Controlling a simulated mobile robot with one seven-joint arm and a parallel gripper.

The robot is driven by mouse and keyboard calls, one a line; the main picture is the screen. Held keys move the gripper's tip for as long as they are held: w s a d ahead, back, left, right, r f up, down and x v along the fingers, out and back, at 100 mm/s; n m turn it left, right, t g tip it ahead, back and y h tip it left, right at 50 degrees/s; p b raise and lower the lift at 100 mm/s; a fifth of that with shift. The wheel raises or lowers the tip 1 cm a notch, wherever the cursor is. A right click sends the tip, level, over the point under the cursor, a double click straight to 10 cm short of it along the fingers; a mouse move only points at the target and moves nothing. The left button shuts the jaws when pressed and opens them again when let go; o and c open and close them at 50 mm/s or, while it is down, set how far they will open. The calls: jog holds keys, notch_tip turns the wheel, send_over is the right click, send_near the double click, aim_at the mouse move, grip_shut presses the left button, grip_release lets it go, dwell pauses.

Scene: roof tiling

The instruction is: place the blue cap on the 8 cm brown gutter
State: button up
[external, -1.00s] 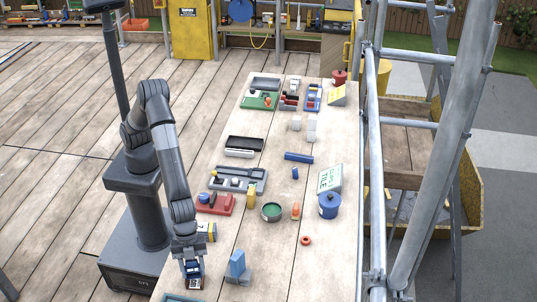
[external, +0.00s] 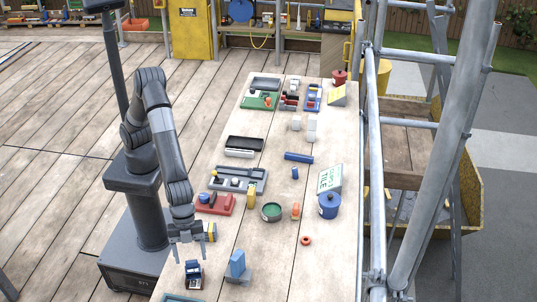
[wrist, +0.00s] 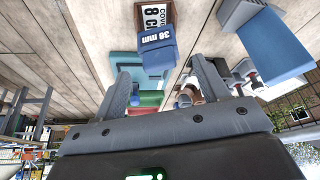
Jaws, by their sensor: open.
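The blue cap (external: 193,268) sits at the near left edge of the table, against a small dark piece with a white label (external: 194,282). I cannot tell how well the cap is seated. My gripper (external: 186,240) is open and empty above the cap. Its fingers (wrist: 163,82) stand apart from it in the wrist view.
A blue block on a grey base (external: 237,265) stands to the right of the cap. The table is clear around an orange ring (external: 306,240).

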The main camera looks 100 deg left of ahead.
jog(key=v, duration=0.6)
jog(key=a+r+n+t+y, duration=0.1)
jog(key=a+r+n, duration=0.35)
jog(key=a, duration=0.95)
jog(key=a+r+n+t+y, duration=0.15)
jog(key=a+r, duration=0.55)
jog(key=a, duration=0.7)
jog(key=s+a+n+y, duration=0.1)
jog(key=s+a+n, duration=0.2)
jog(key=s+a, duration=0.5)
jog(key=s+a+n+t, duration=0.1)
jog(key=s+a+n, duration=0.3)
jog(key=s+a, duration=0.4)
jog(key=a, duration=0.7)
jog(key=shift+s+y, duration=0.2)
jog(key=shift+y, duration=0.15)
